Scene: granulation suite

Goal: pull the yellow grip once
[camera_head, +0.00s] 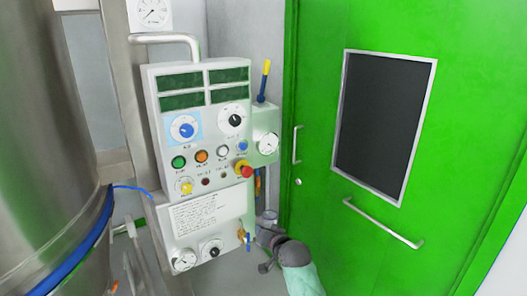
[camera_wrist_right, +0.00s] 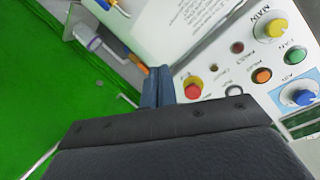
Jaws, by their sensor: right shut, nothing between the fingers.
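A yellow grip (camera_head: 266,67) tops a short dark blue lever that stands upright above a small gauge box at the right side of the control panel in the head view. It does not show in the wrist view. My right gripper (camera_head: 266,222) is low beside the panel's lower right edge, well below the yellow grip and apart from it. In the right wrist view its dark blue-grey fingers (camera_wrist_right: 157,84) are together, with nothing between them. My left gripper is out of view.
The panel carries a red button (camera_head: 243,169), a yellow knob (camera_head: 186,187) and several other controls. A green door (camera_head: 318,120) with a pull bar stands right of the lever. A large steel vessel (camera_head: 45,130) fills the left.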

